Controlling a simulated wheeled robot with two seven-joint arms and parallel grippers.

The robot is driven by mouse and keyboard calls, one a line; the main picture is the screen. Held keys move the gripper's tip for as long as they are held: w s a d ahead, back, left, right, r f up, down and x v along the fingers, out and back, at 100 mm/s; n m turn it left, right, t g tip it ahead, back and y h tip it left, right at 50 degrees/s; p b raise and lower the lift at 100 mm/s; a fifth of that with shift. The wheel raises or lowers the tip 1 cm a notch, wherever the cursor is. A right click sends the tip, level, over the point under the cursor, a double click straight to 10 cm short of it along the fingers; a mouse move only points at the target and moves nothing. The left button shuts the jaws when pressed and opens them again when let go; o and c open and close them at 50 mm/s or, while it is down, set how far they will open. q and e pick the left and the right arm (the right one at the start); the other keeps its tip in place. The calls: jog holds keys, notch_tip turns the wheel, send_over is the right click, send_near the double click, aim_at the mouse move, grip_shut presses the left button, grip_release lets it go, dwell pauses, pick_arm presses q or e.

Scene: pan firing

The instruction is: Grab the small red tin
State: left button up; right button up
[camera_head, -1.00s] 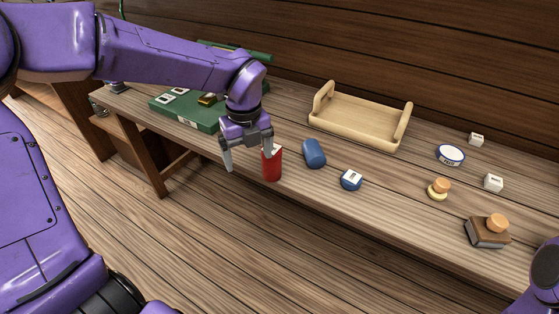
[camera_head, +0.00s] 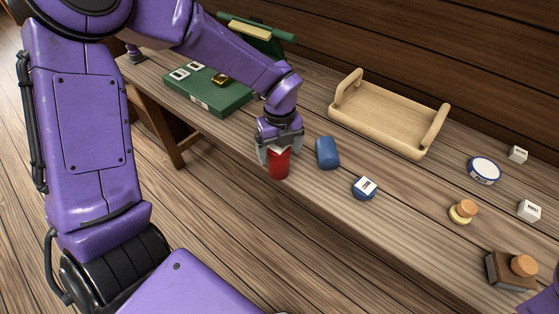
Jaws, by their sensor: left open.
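The small red tin (camera_head: 279,168) stands upright near the front edge of the wooden workbench. My left gripper (camera_head: 275,158) is over it from above. Its two fingers are spread, one on each side of the tin's upper part. I cannot tell whether the fingers touch it. The tin's top is partly hidden by the gripper. Of my right arm only a purple piece shows at the bottom right corner, and its gripper is not visible.
A wooden tray (camera_head: 388,121) lies behind. A green case (camera_head: 217,97) is at left. A round blue-and-white tin (camera_head: 484,171), small white boxes and cork-topped items are at right.

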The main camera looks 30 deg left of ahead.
pick_arm(q)
notch_tip(320, 180, down, 3)
jog(key=shift+r, duration=0.1)
grip_shut()
jog(key=shift+r, duration=0.15)
